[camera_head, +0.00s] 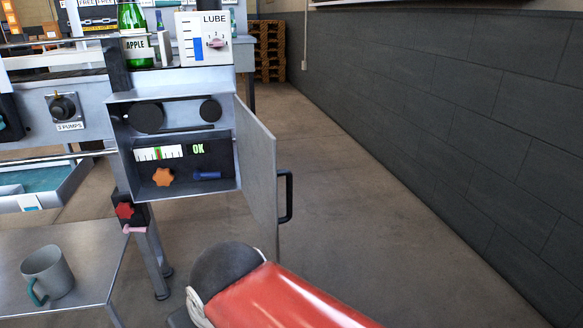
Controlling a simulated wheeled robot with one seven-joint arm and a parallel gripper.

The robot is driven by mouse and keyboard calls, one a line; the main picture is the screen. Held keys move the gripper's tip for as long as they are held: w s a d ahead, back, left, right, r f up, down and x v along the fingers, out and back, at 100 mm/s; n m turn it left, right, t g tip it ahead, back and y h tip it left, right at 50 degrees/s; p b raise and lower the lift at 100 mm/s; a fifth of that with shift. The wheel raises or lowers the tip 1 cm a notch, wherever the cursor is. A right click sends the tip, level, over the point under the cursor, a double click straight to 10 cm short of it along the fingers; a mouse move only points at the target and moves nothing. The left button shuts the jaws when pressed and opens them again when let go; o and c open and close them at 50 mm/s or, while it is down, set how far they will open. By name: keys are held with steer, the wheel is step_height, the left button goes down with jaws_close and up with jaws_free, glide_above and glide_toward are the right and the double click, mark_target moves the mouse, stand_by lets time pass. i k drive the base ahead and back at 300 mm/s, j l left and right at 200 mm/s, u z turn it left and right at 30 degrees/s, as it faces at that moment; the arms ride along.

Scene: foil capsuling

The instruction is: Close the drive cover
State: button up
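The drive cover (256,172) is a grey panel hinged at the right side of the drive housing (113,99). It stands open, swung out toward me, and has a black handle (287,196) on its right face. Inside the open housing are two dark pulleys (149,117), a belt, a gauge (158,153), a green "OK" display (198,149), an orange star knob (162,177) and a blue piece (207,175). My red arm reaches in at the bottom, below the cover. My gripper is not visible.
A grey mug (47,272) stands on a metal table (95,240) at lower left. A red knob (125,210) sits below the housing. A LUBE unit (204,38) and a green bottle (134,35) are above. The floor right of the cover is clear up to the dark wall (450,120).

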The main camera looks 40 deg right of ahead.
mark_target(256, 146)
steer(key=k+l, duration=0.1)
steer(key=l, duration=0.25)
steer(key=k+l, duration=0.1)
steer(key=l, duration=0.2)
steer(key=k+l, duration=0.1)
steer(key=l, duration=0.25)
steer(key=k+l, duration=0.1)
steer(key=l, duration=0.25)
steer(key=k+u, duration=0.15)
steer(key=k, duration=0.2)
